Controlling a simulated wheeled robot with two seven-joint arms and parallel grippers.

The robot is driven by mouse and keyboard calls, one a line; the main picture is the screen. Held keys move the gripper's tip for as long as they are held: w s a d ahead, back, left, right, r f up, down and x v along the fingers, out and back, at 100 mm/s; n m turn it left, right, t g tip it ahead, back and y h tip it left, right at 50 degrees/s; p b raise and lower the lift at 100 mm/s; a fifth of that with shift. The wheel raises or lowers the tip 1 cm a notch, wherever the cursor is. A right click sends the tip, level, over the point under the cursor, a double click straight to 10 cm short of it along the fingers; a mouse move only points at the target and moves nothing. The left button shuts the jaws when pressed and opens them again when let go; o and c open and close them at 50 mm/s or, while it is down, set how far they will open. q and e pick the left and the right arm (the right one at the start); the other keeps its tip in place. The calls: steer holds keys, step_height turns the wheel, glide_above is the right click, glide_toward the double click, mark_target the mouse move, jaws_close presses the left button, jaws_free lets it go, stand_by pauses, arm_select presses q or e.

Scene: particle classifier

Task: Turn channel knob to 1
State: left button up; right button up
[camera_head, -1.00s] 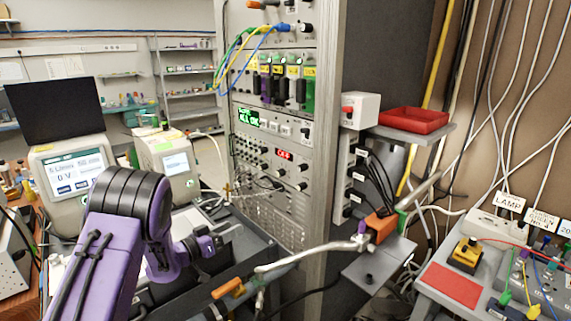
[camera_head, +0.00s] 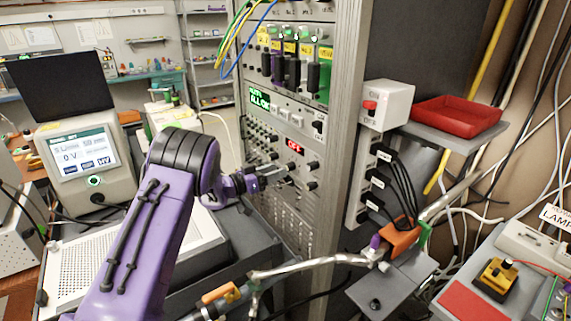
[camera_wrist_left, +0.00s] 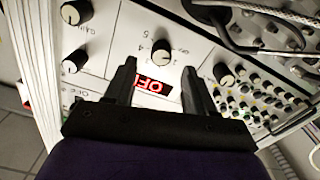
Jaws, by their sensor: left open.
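A black knob with a pale cap (camera_wrist_left: 162,52) sits on the white panel in the left wrist view, with small numbers printed around it, a 4 among them. I take it for the channel knob; its pointer setting is too small to read. My left gripper (camera_wrist_left: 159,67) is open, its two fingers on either side just short of the knob, with no clear contact. In the head view my left gripper (camera_head: 284,172) is at the rack panel, just below a red display (camera_head: 294,147) reading OFF, and it covers the knob there. My right gripper is not in view.
Other knobs (camera_wrist_left: 75,12) stand close on the same panel, and a cable curves over its upper right in the wrist view. A red tray (camera_head: 455,117) stands on a shelf at right.

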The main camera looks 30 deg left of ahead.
mark_target(290, 167)
arm_select(q)
steer(key=x, duration=0.4)
steer(key=shift+f+p, duration=0.15)
steer(key=shift+p, duration=0.2)
jaws_close()
steer(key=shift+m+b, duration=4.4)
steer(key=shift+b, duration=0.15)
